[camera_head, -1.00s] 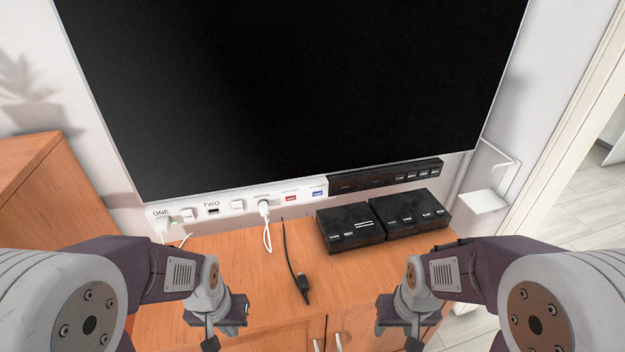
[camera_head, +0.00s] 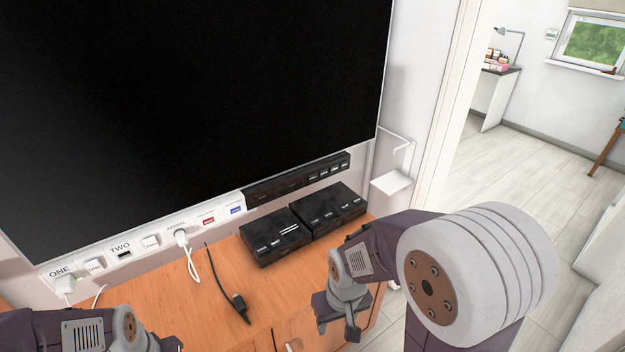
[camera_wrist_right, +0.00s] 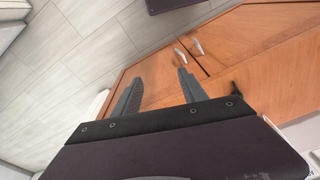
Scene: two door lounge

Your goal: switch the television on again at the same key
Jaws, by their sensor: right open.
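The television (camera_head: 200,100) hangs on the wall with a black, dark screen. Under its lower right part is a black key strip (camera_head: 297,178) with several small labelled keys at its right end; the labels are too small to read. My right gripper (camera_head: 338,322) is low in front of the cabinet, well below and apart from the strip. In the right wrist view its two grey fingers (camera_wrist_right: 156,92) stand apart with nothing between them. My left arm (camera_head: 90,330) shows at the lower left, its fingers not clearly visible.
Two black boxes (camera_head: 276,236) stand on the wooden cabinet (camera_head: 205,310). A loose black cable (camera_head: 238,302) lies beside them. A white socket panel (camera_head: 150,241) marked ONE, TWO and AERIAL holds plugs. A white wall shelf (camera_head: 392,183) and a doorway with open floor (camera_head: 520,150) are at right.

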